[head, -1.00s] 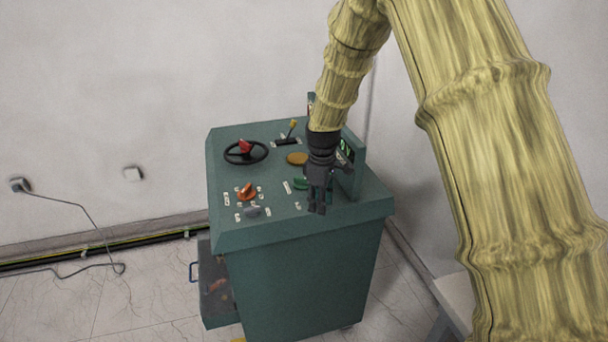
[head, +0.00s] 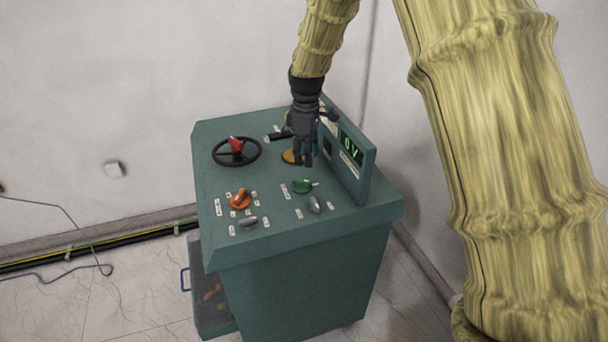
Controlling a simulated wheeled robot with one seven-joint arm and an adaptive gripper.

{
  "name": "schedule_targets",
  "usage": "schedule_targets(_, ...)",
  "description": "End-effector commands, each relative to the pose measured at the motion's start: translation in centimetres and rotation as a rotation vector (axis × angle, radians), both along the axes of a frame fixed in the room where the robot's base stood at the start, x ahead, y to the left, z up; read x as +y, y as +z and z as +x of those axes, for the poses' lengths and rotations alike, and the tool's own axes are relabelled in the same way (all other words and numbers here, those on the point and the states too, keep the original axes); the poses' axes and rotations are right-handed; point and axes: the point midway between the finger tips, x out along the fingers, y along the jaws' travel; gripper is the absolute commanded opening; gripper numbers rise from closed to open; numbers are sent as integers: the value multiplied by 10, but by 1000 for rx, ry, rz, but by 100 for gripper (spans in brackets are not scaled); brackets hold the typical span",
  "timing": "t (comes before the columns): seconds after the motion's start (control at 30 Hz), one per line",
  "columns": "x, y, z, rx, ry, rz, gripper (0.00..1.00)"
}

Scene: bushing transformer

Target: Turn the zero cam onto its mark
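A green control cabinet (head: 225,245) stands in the middle of the head view with several controls on its top. No label that I can read names the zero cam. A golden-brown round disc (head: 289,156) near the middle of the panel may be it. My dark gripper (head: 303,163) points down at this disc and hides its right part. Its fingers look close together, and I cannot tell whether they touch the disc or what gap is between them. Any mark beside the disc is hidden or too small to see.
A black handwheel with a red knob (head: 236,143) is left of the disc. An orange knob (head: 240,198), a green knob (head: 302,186) and grey knobs (head: 314,205) sit nearer the front. An upright display panel (head: 352,160) reading 0 V stands close on the right.

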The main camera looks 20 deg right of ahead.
Motion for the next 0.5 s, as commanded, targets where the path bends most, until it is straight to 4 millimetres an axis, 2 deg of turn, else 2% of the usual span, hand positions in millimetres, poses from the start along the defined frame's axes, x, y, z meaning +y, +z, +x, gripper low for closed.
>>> schedule_targets(0.5,0,-73,1,3,-1,-1,36)
